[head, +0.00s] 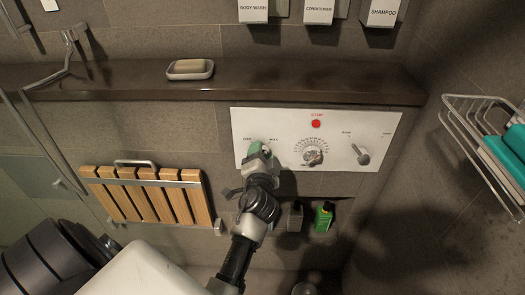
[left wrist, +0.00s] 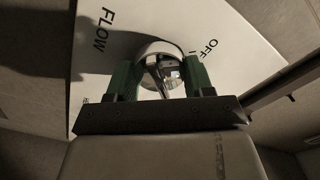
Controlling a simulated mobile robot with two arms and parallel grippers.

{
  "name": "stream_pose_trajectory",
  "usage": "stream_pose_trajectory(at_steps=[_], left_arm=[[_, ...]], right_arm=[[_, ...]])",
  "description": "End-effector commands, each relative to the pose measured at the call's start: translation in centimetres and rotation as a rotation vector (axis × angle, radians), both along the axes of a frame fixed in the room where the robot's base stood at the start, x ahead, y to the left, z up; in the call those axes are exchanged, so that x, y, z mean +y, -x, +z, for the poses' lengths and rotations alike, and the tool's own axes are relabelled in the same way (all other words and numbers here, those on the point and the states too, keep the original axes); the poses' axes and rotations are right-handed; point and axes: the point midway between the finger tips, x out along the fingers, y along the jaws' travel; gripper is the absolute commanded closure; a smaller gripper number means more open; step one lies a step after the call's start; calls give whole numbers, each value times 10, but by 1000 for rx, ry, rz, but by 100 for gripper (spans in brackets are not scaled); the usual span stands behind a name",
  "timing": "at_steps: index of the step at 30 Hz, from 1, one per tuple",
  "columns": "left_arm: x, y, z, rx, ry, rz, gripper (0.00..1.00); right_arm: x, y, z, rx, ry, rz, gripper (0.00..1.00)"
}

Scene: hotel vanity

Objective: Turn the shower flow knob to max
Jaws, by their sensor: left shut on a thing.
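The white shower control panel (head: 375,127) is on the tiled wall. The flow knob (left wrist: 158,64) is a shiny metal dial with a raised bar, between the words FLOW and OFF in the left wrist view. My left gripper (head: 260,148) reaches the left end of the panel and covers most of this knob in the head view. Its green fingers stand on both sides of the knob in the left wrist view, shut on it. The bar of the knob slants, and the max mark is not readable there. My right gripper is not in view.
On the panel are a middle dial (head: 312,156), a right knob (head: 363,154) and a red STOP button (head: 316,124). A ledge (head: 300,88) with a soap dish (head: 190,69) runs above. A folded wooden seat (head: 150,196) is left, bottles (head: 324,217) below, a wire rack (head: 470,130) right.

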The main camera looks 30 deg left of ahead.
Motion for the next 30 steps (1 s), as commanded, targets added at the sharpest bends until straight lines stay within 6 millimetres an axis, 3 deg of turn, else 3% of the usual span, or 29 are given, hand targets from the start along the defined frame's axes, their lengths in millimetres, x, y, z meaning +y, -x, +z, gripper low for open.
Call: stream_pose_trajectory(at_steps=[18,19,23,24,30], left_arm=[[3,2,-3,37,-49,9,71],[3,2,-3,37,-49,9,46],[3,1,-2,34,-48,7,26],[2,1,-1,33,-48,6,22],[1,1,-1,30,-47,4,22]], right_arm=[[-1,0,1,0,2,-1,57],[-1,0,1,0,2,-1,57],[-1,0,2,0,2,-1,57],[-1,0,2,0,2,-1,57],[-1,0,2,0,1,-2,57]])
